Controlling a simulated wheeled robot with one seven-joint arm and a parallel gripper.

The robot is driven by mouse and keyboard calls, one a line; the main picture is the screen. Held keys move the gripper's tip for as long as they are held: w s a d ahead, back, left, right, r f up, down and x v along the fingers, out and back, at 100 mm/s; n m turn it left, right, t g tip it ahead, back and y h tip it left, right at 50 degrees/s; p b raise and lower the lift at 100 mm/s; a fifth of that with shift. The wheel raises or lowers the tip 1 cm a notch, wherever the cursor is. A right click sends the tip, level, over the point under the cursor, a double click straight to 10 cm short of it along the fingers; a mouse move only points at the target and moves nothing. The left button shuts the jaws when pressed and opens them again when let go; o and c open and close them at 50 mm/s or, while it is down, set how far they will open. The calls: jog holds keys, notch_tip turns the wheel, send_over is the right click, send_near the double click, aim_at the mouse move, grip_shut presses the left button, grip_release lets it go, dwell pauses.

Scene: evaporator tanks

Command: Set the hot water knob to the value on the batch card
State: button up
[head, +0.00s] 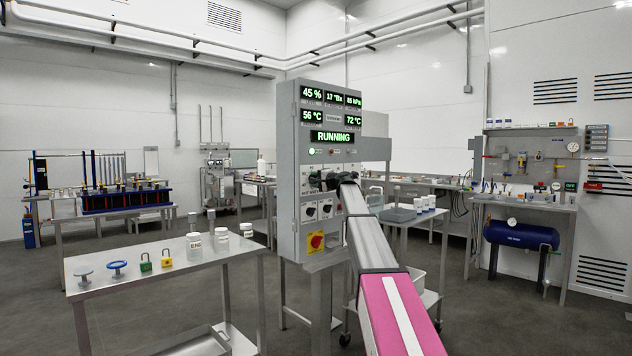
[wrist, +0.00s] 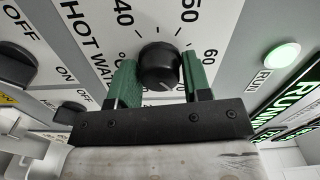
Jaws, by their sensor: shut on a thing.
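The grey control cabinet (head: 287,170) stands in the middle of the head view, with lit green readouts (head: 332,137) above its knobs. My gripper (head: 334,181) is at the front of this panel. In the wrist view my gripper (wrist: 160,82) has its green fingers on both sides of the round black hot water knob (wrist: 158,62), shut on it. The printed words HOT WATER and the scale numbers 40, 50 and 60 show around the knob. I cannot tell which value its pointer marks. I cannot make out a batch card in either view.
A green RUN light (wrist: 281,54) and an OFF/ON switch (wrist: 70,112) are near the knob. A red knob on a yellow plate (head: 316,241) is lower on the cabinet. A steel table (head: 150,275) with jars and padlocks stands at left.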

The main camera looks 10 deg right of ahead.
jog(key=shift+n, duration=2.2)
jog(key=o, duration=0.9)
jog(key=v, duration=1)
jog(key=shift+s+d, duration=0.2)
jog(key=shift+s, duration=0.15)
